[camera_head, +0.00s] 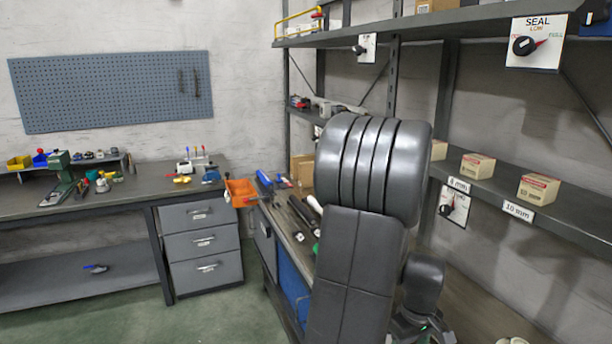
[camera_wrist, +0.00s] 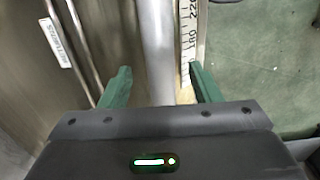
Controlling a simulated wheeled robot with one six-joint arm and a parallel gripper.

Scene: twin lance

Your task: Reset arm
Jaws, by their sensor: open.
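My arm stands folded and upright in the right middle of the head view, its dark grey links covering part of the bench and shelving. My gripper shows in the wrist view (camera_wrist: 158,85), with two green fingers spread apart and nothing between them. Beyond the fingers are a grey vertical post and a strip with ruler-like numbers (camera_wrist: 188,45). I cannot tell how far the fingers are from them. In the head view the fingertips are not clearly visible.
A workbench (camera_head: 100,196) with drawers (camera_head: 203,268) stands at left under a blue pegboard (camera_head: 110,90). An orange bin (camera_head: 241,193) is at its right end. Shelves at right hold cardboard boxes (camera_head: 538,189) and carry a SEAL dial (camera_head: 535,44). Green floor (camera_head: 215,318) is clear in front.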

